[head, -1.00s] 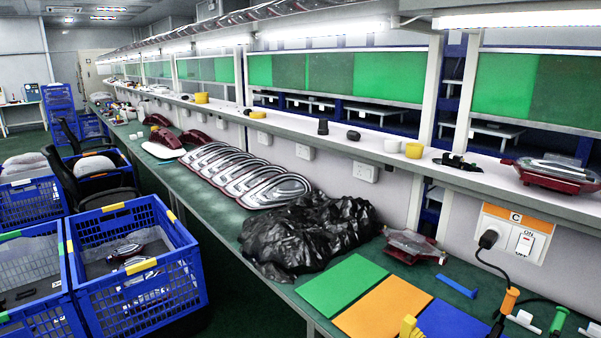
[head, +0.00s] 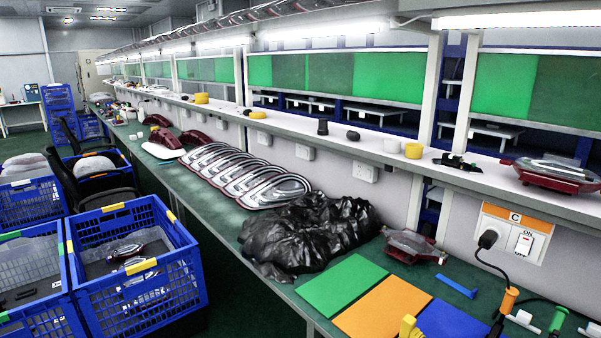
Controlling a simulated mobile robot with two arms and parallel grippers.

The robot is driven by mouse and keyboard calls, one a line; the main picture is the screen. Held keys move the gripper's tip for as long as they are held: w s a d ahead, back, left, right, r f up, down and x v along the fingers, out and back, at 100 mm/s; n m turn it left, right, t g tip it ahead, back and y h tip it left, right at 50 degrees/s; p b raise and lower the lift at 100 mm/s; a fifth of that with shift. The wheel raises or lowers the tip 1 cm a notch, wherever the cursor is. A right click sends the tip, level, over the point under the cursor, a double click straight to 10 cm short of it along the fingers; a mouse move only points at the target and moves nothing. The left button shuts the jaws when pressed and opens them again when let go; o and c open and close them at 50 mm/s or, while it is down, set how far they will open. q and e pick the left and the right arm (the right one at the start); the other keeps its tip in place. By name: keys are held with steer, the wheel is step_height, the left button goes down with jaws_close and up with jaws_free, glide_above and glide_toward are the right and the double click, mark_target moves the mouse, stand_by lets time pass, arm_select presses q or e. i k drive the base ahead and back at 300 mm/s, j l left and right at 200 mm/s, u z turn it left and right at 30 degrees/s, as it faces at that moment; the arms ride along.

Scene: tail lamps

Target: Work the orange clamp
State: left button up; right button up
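An upright orange handle (head: 509,300) stands on the green bench at the lower right, in front of the wall socket. It looks like the orange clamp; its lower part is small and I cannot tell whether it is open or closed. A similar green handle (head: 558,320) stands to its right. White pieces (head: 523,318) lie beside them. Neither of my grippers is in view.
Green (head: 341,285), orange (head: 383,308) and blue (head: 446,320) mats lie left of the handles. A yellow piece (head: 408,325) and blue bar (head: 456,287) are nearby. A black cable (head: 490,262) hangs from the plug. Black plastic (head: 307,235) covers the bench farther left.

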mark_target(510, 295)
steer(key=z, duration=1.25)
